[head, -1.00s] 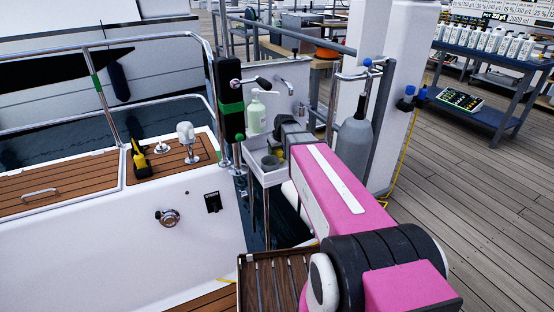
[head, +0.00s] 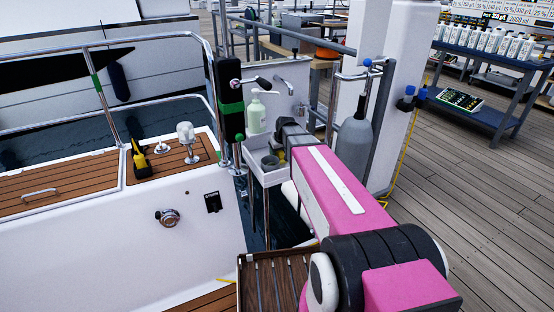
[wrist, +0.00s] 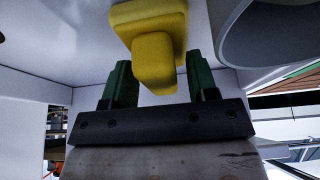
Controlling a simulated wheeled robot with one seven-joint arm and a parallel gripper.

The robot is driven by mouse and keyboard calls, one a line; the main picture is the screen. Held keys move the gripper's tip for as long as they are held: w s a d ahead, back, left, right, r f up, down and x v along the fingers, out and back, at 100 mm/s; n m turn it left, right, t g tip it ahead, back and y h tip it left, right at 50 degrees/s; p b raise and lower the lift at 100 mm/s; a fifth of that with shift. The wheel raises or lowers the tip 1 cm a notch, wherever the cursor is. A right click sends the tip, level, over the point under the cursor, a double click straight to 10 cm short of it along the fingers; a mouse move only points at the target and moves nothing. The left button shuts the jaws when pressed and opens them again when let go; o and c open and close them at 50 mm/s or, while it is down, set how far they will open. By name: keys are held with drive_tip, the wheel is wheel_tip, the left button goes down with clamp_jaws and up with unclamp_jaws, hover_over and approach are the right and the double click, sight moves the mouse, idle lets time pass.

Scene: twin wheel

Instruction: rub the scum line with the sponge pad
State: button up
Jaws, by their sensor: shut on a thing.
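The yellow sponge pad (wrist: 155,55) is large in the wrist view, with a broad top and a narrower block below. My gripper (wrist: 160,82) is shut on that narrower block, with a dark green finger on each side. In the head view my pink arm reaches to the white basin (head: 266,178), and my gripper is mostly hidden at its dark wrist end. The scum line cannot be made out in either view. White walls surround the pad in the wrist view.
A grey gas cylinder (head: 353,145) is close right of my arm. The white boat hull (head: 120,240) lies left.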

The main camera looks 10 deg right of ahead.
drive_tip(key=shift+w+d, duration=0.2)
drive_tip(key=shift+d, duration=0.4)
drive_tip(key=shift+w+d, duration=0.2)
drive_tip(key=shift+d, duration=0.4)
drive_tip(key=shift+s+a, duration=0.3)
drive_tip(key=shift+a, duration=0.5)
drive_tip(key=shift+s+a, duration=0.25)
drive_tip(key=shift+a, duration=0.5)
drive_tip(key=shift+w+d, duration=0.3)
drive_tip(key=shift+d, duration=0.5)
drive_tip(key=shift+w+d, duration=0.25)
drive_tip(key=shift+d, duration=0.5)
